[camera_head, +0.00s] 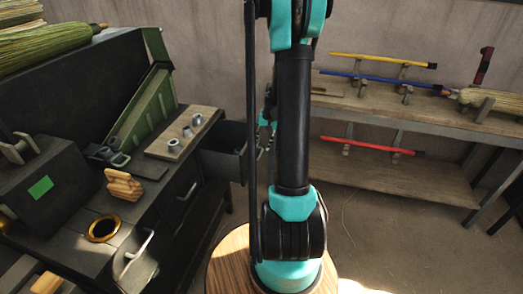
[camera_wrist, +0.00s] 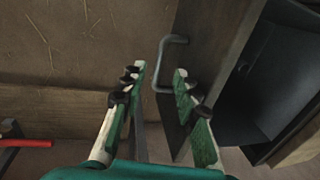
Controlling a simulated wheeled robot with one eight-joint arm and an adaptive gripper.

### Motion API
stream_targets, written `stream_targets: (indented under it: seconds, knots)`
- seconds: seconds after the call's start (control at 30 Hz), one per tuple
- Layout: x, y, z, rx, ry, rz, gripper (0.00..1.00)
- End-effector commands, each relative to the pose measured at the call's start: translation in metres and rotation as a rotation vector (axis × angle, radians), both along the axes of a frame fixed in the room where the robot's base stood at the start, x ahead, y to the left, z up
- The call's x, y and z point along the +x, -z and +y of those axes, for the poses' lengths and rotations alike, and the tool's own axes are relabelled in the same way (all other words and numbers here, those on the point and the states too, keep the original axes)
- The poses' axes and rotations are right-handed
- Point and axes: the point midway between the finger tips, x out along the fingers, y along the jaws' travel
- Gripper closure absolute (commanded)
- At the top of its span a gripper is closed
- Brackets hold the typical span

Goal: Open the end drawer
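The end drawer (camera_head: 222,166) stands pulled out from the far end of the dark bench, and its inside shows. In the wrist view the open drawer cavity (camera_wrist: 262,85) is at right, beside the drawer front (camera_wrist: 212,40). A grey bar handle (camera_wrist: 165,43) is on that front. My gripper (camera_wrist: 159,73) is open, with its green and white fingers apart and the handle between or just beyond the tips. I see no clear contact. In the head view my gripper (camera_head: 266,130) is by the drawer's outer end, partly hidden by my arm.
The bench holds a wooden block (camera_head: 124,185), a brass ring (camera_head: 103,228), a wooden board with metal fittings (camera_head: 184,134) and a green tray (camera_head: 146,108). A rack shelf (camera_head: 420,119) with coloured broom handles stands at right. Bare floor lies between.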

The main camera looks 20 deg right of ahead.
Motion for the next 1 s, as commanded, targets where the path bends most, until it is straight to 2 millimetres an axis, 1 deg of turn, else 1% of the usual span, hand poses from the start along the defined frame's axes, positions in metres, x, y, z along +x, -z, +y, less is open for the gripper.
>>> stream_targets:
  seconds: [0.03,0.2,0.3,0.4,0.6,1.0]
  knots:
    - [-0.002,-0.010,-0.002,0.000,0.001,0.000,0.69]
    - [-0.005,-0.039,-0.007,0.000,0.001,0.000,0.69]
    - [-0.006,-0.052,-0.009,0.000,0.000,0.000,0.69]
    - [-0.008,-0.061,-0.010,0.000,0.000,0.000,0.69]
    - [-0.008,-0.068,-0.011,0.000,0.000,0.000,0.69]
    - [-0.008,-0.068,-0.011,-0.001,-0.001,-0.001,0.69]
